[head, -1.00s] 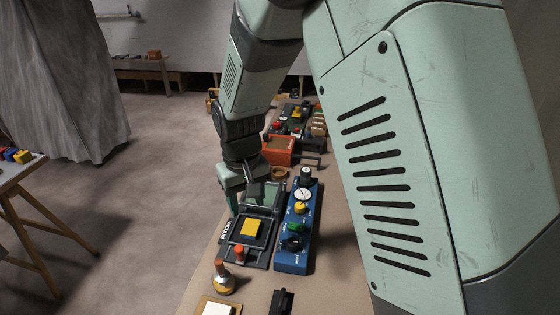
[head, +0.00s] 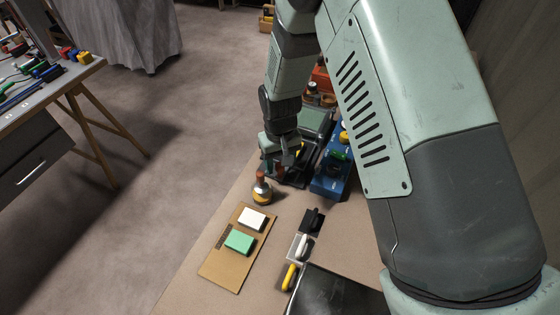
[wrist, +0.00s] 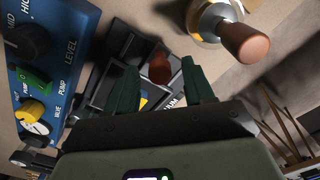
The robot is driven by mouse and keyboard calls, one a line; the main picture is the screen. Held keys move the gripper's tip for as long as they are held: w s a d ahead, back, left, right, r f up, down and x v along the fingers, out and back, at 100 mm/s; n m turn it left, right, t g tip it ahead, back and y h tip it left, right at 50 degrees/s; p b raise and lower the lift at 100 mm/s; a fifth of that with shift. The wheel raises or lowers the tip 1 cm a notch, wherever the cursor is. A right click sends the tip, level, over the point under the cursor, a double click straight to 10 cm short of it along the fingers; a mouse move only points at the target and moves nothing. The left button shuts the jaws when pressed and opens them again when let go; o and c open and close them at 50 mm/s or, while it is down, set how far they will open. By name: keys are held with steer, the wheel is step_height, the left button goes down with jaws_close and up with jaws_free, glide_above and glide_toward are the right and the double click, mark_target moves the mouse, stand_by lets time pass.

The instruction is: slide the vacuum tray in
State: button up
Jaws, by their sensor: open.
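The vacuum tray (wrist: 150,47) is a dark sliding piece in the black vacuum unit, with a reddish-brown round knob (wrist: 160,69) at its near end. My gripper (wrist: 159,66) is open in the wrist view. Its two dark green fingers stand on either side of the knob, with no clear contact. A bit of the yellow block (wrist: 143,103) shows between the fingers. In the head view my gripper (head: 284,158) is over the near end of the vacuum unit (head: 297,178) and hides much of it. I cannot tell how far the tray is out.
A blue control box (head: 330,178) with knobs stands close on the right. The table's left edge is close.

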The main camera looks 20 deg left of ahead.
steer(key=shift+f, duration=0.15)
steer(key=shift+c, duration=0.4)
jaws_close()
steer(key=shift+w, duration=0.1)
steer(key=w, duration=1.3)
steer(key=shift+o, duration=0.4)
jaws_free()
steer(key=shift+d, duration=0.1)
step_height(320, 180, up, 11)
steer(key=shift+s, duration=0.15)
